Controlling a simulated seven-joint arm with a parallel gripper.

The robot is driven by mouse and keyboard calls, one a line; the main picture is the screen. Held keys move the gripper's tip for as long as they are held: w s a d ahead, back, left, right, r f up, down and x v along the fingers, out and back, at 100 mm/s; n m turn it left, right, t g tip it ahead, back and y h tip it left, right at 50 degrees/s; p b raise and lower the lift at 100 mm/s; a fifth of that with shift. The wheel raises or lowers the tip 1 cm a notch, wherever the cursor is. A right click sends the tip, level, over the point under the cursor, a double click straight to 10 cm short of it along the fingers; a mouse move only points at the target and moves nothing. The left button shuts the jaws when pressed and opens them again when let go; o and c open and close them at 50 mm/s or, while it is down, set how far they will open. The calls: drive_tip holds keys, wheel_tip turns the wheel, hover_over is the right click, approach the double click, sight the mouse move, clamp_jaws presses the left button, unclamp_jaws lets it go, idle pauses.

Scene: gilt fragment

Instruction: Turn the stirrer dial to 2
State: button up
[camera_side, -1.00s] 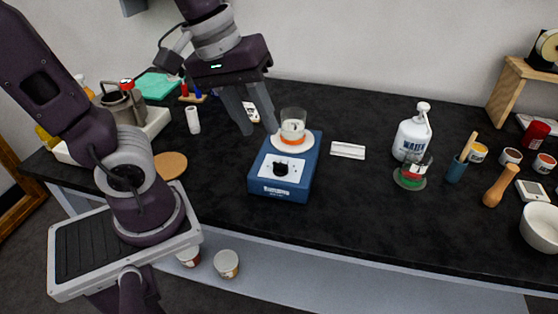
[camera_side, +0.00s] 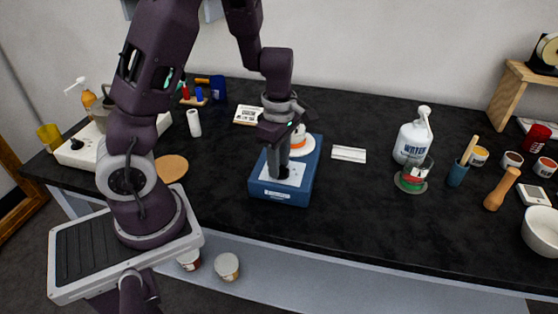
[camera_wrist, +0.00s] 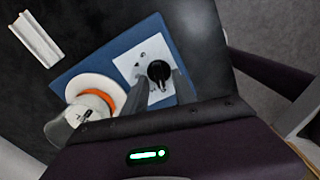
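The blue stirrer (camera_side: 283,194) stands on the black bench, and its body also shows in the wrist view (camera_wrist: 98,58). Its black dial (camera_wrist: 158,71) sits on a white panel (camera_wrist: 132,62); in the side view the dial is hidden behind my fingers. My gripper (camera_side: 278,172) points down over the panel. In the wrist view my gripper (camera_wrist: 161,80) is open, with one finger to each side of the dial; I cannot tell whether they touch it. The dial's number markings are too small to read.
A glass beaker with an orange band (camera_wrist: 96,103) stands on the stirrer's white plate (camera_side: 305,149), close beside my gripper. A white block (camera_side: 349,154) lies to the right, with the water bottle (camera_side: 413,138) farther right. The bench front of the stirrer is clear.

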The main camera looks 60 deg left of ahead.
clamp_jaws()
drive_tip(key=shift+m, duration=0.4)
drive_tip(key=m, duration=0.4)
drive_tip(key=shift+w+m, duration=0.15)
drive_tip(key=shift+m, duration=0.15)
drive_tip(key=m, duration=0.6)
drive_tip(key=shift+w, duration=0.2)
drive_tip(key=shift+m, duration=0.3)
unclamp_jaws()
drive_tip(key=shift+r, duration=0.1)
